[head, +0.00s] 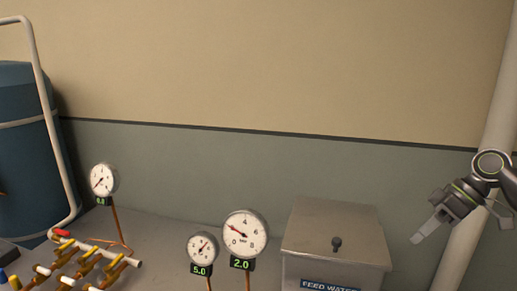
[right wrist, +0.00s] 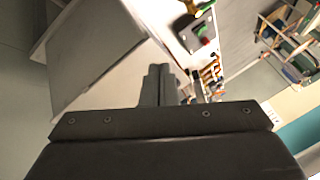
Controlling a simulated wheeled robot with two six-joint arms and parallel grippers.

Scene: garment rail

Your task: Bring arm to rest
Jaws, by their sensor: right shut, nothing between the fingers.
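My right gripper (head: 418,237) hangs at the right side of the head view, angled down and to the left. Its fingers are together with nothing visible between them. It is apart from the grey metal box (head: 340,226) marked "FEED WATER", to the right of it and in front of the wall. In the right wrist view its fingers (right wrist: 160,80) show as grey plates close together, clear of any object. My left gripper is in neither view.
Two round dials (head: 245,233) (head: 202,248) stand left of the box, and a third dial (head: 103,179) is farther left. Copper pipework with yellow-handled valves (head: 85,267) is at lower left. A blue tank (head: 22,140) is at far left. A pale pipe (head: 490,140) runs behind my right arm.

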